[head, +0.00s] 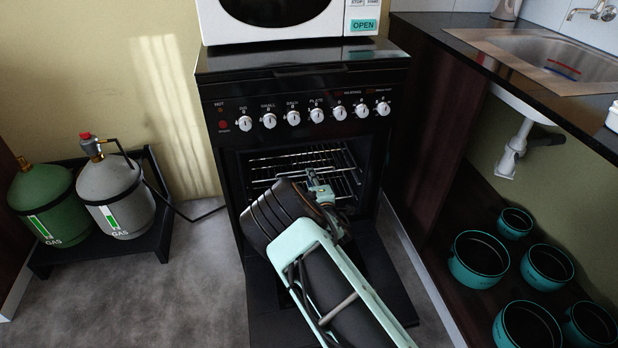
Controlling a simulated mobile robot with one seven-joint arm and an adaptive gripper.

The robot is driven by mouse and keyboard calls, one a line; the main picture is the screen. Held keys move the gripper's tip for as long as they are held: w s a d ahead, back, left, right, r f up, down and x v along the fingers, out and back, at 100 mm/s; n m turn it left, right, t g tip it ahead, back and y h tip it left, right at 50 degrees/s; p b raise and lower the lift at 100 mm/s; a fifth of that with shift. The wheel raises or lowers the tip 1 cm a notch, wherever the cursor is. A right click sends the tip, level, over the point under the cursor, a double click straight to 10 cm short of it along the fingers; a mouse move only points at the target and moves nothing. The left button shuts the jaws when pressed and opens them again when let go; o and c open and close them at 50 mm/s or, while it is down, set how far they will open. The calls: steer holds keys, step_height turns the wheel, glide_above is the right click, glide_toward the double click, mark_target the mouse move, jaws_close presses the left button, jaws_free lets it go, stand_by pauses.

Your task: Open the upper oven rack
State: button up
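The black oven (300,85) stands in the middle of the head view with its door (385,270) folded down and open. Inside, a wire upper rack (295,163) shows in the cavity, with more wire bars below it. My arm reaches over the lowered door from the bottom of the view. My gripper (318,180) is at the oven opening, in front of the racks near their middle. Its fingers are small and partly hidden, so I cannot tell whether they touch the rack or are open or shut. My arm hides the lower part of the cavity.
A white microwave (285,22) sits on top of the oven. Green (42,203) and grey (116,197) gas bottles stand on a black stand at the left. A sink counter (470,45) is at the right, with several teal-rimmed pots (478,260) below. Floor at left is clear.

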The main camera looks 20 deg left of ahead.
steer(key=shift+b+x, duration=0.5)
steer(key=shift+x, duration=1.4)
jaws_close()
